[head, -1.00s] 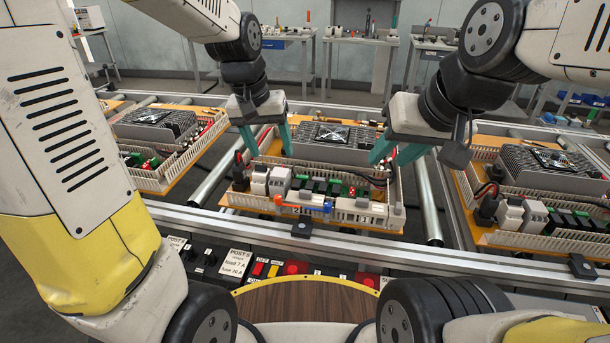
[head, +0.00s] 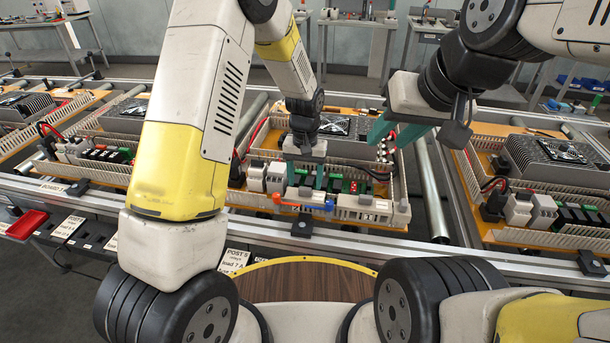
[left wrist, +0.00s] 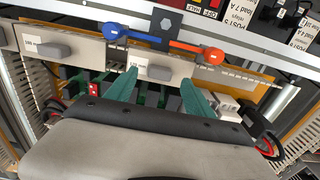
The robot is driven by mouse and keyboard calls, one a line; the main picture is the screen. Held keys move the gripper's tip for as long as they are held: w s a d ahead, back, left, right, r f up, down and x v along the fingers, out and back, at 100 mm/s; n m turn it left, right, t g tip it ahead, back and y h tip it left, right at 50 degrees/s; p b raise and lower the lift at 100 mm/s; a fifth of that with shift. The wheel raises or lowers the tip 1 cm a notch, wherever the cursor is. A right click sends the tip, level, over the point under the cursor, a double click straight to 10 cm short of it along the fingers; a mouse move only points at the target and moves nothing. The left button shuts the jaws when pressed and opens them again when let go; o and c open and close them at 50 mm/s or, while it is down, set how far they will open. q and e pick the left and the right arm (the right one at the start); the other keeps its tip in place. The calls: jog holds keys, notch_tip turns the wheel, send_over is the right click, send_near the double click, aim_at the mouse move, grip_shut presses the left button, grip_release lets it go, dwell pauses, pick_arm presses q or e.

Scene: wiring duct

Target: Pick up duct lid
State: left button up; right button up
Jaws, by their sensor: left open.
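Off-white duct lid strips lie along the front edge of the middle panel. One (head: 365,208), also in the left wrist view (left wrist: 60,50), carries a label and a grey knob. Another (left wrist: 185,72), with a similar label and knob, lies beside it under my left gripper. My left gripper (head: 305,183) points down, open, at the panel's front. In the left wrist view its teal fingers (left wrist: 160,92) are spread, with the knob between and just beyond their tips; contact cannot be told. My right gripper (head: 394,134) is open and empty above the panel's right side.
An orange-and-blue bar (head: 302,202) lies along the panel's front edge, close to the lids. Terminal blocks, wires and a finned unit (head: 345,128) fill the panel. Similar panels stand left and right on the conveyor (head: 432,190).

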aim_at(305, 188)
pick_arm(q)
jog(key=shift+f, duration=1.6)
jog(key=c, duration=1.3)
jog(key=shift+r, duration=0.1)
notch_tip(305, 188, up, 10)
jog(key=shift+f, duration=0.1)
jog(key=shift+r, duration=2.1)
